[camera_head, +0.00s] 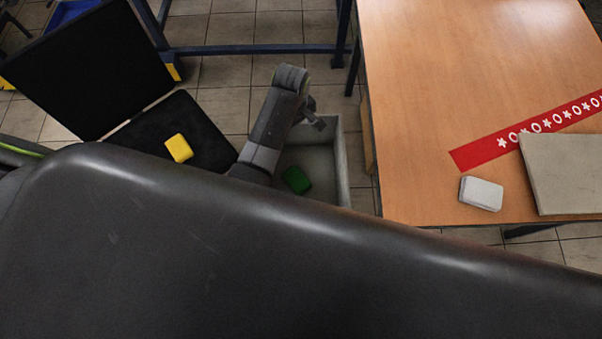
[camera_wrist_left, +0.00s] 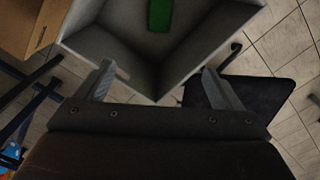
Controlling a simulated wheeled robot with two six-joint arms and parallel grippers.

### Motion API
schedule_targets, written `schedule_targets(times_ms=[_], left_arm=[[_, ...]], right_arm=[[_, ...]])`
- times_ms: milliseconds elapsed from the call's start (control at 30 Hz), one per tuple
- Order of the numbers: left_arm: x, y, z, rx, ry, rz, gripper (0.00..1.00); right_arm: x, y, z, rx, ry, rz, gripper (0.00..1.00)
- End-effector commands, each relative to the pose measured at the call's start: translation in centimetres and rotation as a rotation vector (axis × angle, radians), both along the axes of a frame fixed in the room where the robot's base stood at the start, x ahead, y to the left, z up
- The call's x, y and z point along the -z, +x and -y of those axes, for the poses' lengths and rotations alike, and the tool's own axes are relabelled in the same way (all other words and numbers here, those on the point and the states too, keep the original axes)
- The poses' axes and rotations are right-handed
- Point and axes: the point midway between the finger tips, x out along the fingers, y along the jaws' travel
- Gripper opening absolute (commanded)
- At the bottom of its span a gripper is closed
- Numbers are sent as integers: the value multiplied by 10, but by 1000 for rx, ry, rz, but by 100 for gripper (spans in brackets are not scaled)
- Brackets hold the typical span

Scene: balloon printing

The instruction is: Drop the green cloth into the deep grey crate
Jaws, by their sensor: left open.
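The green cloth (camera_head: 296,179) lies on the floor of the deep grey crate (camera_head: 342,160) in the head view. The left wrist view shows the cloth (camera_wrist_left: 160,14) at the top, inside the crate (camera_wrist_left: 104,48). My left gripper (camera_head: 318,124) is above the crate's far part, apart from the cloth. Its two fingers (camera_wrist_left: 158,82) are wide apart with nothing between them in the left wrist view. The near side of the crate is hidden by my own body. My right gripper does not show.
An open black case (camera_head: 203,122) with a yellow cloth (camera_head: 179,148) on it is left of the crate. A wooden table (camera_head: 425,110) on the right holds a white block (camera_head: 481,193), a red printed strip (camera_head: 480,153) and a grey board (camera_head: 565,175). A blue frame stands behind.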

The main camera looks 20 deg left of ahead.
Motion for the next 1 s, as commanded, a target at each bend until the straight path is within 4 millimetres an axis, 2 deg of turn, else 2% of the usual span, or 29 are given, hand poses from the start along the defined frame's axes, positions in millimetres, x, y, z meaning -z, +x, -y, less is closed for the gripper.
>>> schedule_targets(times_ms=[33, 200, 400, 1000], left_arm=[[-13, 1, 0, -1, -1, 5, 88], [-47, 1, 0, 0, 0, 5, 88], [-70, 1, 0, 1, 0, 2, 88], [-74, 0, 0, 1, 1, 1, 88]], right_arm=[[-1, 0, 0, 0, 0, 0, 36], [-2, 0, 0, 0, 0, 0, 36], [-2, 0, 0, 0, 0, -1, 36], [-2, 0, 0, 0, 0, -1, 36]])
